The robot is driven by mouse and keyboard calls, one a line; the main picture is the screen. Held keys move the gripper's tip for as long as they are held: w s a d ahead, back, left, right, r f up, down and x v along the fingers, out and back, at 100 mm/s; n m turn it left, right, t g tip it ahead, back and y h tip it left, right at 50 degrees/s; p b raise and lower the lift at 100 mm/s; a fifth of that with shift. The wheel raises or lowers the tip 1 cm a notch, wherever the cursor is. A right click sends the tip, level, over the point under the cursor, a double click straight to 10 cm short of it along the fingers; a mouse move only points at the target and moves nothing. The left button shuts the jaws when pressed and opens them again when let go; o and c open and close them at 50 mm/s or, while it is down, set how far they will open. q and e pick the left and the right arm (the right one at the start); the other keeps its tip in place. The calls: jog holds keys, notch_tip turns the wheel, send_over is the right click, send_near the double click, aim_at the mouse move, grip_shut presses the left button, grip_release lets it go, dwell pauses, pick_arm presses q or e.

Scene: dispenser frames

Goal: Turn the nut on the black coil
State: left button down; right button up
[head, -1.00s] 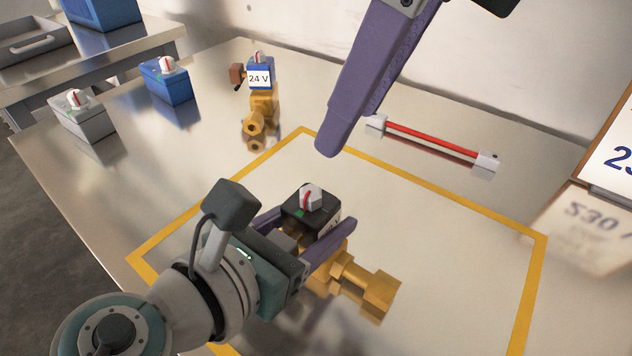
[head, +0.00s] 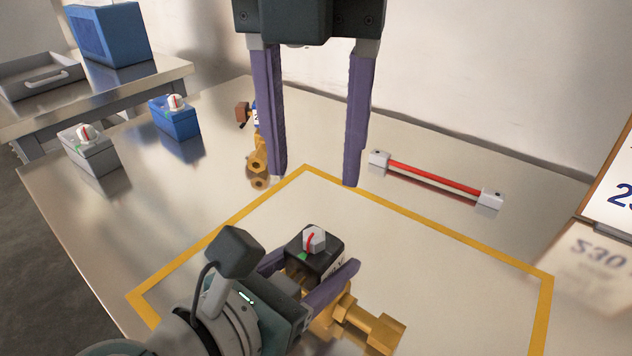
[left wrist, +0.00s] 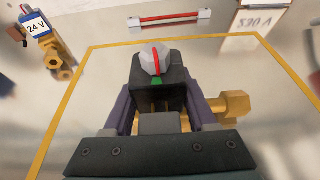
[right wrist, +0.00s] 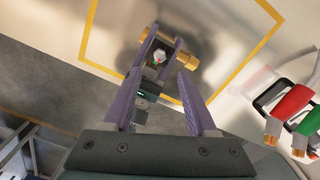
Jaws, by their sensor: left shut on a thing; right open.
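The black coil (head: 318,257) sits on a brass valve body (head: 372,326) inside the yellow outline. On its top is a grey-white nut (head: 314,238) with a red stripe, beside a green mark on the coil; the nut also shows in the left wrist view (left wrist: 154,60). My left gripper (head: 308,280) is shut on the black coil, one finger at each side. My right gripper (head: 316,180) is open and empty, pointing down beyond and above the coil. In the right wrist view the coil and nut (right wrist: 159,58) appear between its open fingers (right wrist: 160,95).
Blue (head: 175,117) and grey (head: 90,148) coils with similar nuts stand at the left. A brass valve (head: 258,160), partly hidden behind my right finger, and a red bar with white ends (head: 435,179) lie beyond the outline. A number sign (head: 612,180) stands at the right.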

aim_at(314, 232)
notch_tip(314, 232, down, 8)
jog(key=shift+r, duration=0.1)
grip_shut()
dwell(0.5)
